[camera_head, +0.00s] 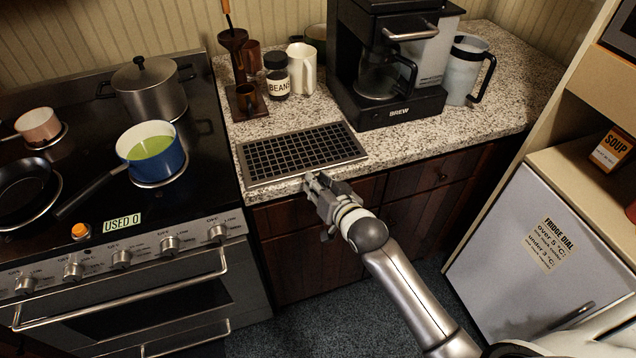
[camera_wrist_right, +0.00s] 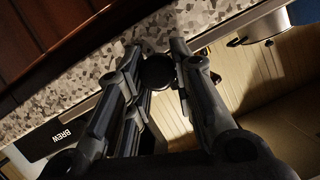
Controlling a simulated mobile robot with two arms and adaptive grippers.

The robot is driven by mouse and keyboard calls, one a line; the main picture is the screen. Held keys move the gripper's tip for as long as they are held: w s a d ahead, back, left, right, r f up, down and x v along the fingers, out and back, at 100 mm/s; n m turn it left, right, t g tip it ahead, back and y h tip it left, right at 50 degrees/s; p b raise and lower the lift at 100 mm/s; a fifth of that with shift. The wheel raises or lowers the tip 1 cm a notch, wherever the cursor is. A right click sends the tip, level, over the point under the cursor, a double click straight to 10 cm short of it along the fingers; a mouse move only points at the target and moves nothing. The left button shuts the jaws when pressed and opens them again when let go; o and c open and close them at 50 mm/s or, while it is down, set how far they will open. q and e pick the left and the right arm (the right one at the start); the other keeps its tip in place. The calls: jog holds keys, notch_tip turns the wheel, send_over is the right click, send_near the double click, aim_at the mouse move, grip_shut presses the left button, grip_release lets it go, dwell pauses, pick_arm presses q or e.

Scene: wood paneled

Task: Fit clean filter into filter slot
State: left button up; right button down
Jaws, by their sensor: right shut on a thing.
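A flat dark rectangular grid panel in a metal frame, which looks like the clean filter (camera_head: 300,152), appears in the head view at the counter's front, between the stove and the coffee maker. I cannot tell whether it rests on the counter or is slightly raised. My right gripper (camera_head: 312,182) is at its front edge, shut on it. In the right wrist view the fingers (camera_wrist_right: 160,62) close around a small dark round part; most of the panel is hidden there. The filter slot is not clearly seen. My left gripper is out of view.
Behind the panel stand a black coffee maker (camera_head: 385,60), a beans jar (camera_head: 277,76), a white mug (camera_head: 301,68) and a clear pitcher (camera_head: 465,70). The stove (camera_head: 205,170) at left holds pots. A grey fridge (camera_head: 530,240) stands right. Open floor lies below.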

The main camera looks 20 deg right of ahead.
jog(key=c, duration=1.2)
grip_release()
jog(key=shift+o, duration=0.2)
jog(key=shift+s, duration=0.1)
jog(key=v, duration=1.1)
jog(key=shift+s, duration=0.35)
